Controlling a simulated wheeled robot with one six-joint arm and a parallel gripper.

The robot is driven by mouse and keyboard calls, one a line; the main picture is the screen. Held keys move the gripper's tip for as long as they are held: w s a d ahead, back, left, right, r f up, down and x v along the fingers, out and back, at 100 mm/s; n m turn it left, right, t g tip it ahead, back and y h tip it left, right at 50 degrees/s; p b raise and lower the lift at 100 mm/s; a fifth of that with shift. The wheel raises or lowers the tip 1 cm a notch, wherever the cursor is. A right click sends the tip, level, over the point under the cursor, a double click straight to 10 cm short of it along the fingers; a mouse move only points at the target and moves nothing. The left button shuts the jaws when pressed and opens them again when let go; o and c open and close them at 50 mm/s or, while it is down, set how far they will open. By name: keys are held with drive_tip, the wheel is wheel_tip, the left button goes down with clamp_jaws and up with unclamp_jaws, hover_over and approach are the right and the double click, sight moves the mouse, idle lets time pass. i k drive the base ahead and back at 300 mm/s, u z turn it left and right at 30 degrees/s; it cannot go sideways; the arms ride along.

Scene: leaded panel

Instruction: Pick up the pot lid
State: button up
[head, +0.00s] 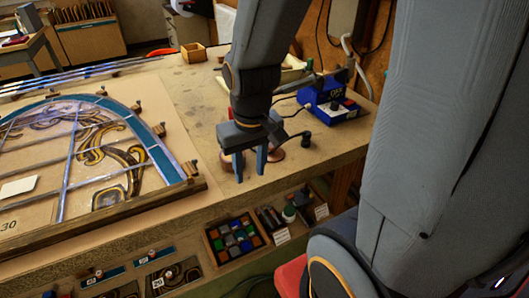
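My gripper (250,170) points down over the right part of the workbench, its two blue fingers apart. A reddish-brown round thing, perhaps the pot or its lid, shows partly behind the fingers, with its edge (277,155) to the right of the right finger. My fingers and wrist hide most of it. I cannot tell pot from lid here, nor whether a finger touches it. A small dark knob-like thing (306,139) stands just to the right.
A blue soldering station (327,104) with a cable stands behind, to the right. The leaded panel (75,165) fills the bench's left side, held by small wooden blocks. A shelf below holds a tray of coloured glass (236,238). Bare bench (195,95) lies between panel and gripper.

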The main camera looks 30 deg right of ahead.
sight(276, 156)
drive_tip(key=k, duration=0.5)
drive_tip(key=u, duration=1)
drive_tip(key=i, duration=1)
drive_tip(key=z, duration=2.75)
